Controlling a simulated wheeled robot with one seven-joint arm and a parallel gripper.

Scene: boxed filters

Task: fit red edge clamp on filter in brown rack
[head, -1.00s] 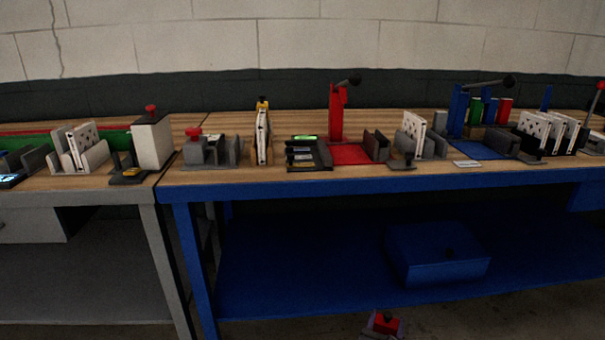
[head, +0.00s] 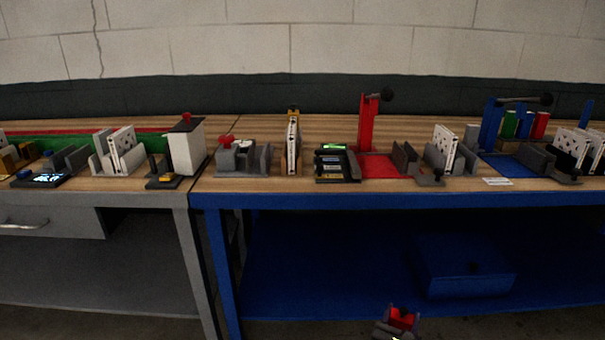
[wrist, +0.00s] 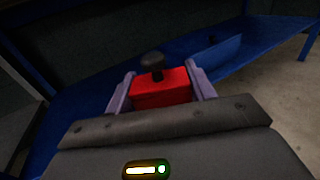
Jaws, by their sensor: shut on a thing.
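My gripper (wrist: 162,76) is shut on the red edge clamp (wrist: 165,90), a red block with a dark round knob on top, held between pale purple fingers in the wrist view. In the head view my gripper (head: 399,326) and the red clamp (head: 403,318) show low at the bottom edge, in front of the blue bench and well below its top. A brown-gold rack (head: 10,160) is partly cut off at the far left edge of the head view, on the grey bench. I cannot tell whether a filter stands in it.
The blue bench (head: 400,199) and grey bench (head: 100,199) stand side by side. Grey racks with white perforated filters (head: 123,148) (head: 445,145), a red press (head: 367,122) and a blue press (head: 490,125) stand on top. A blue box (head: 465,268) sits on the lower shelf.

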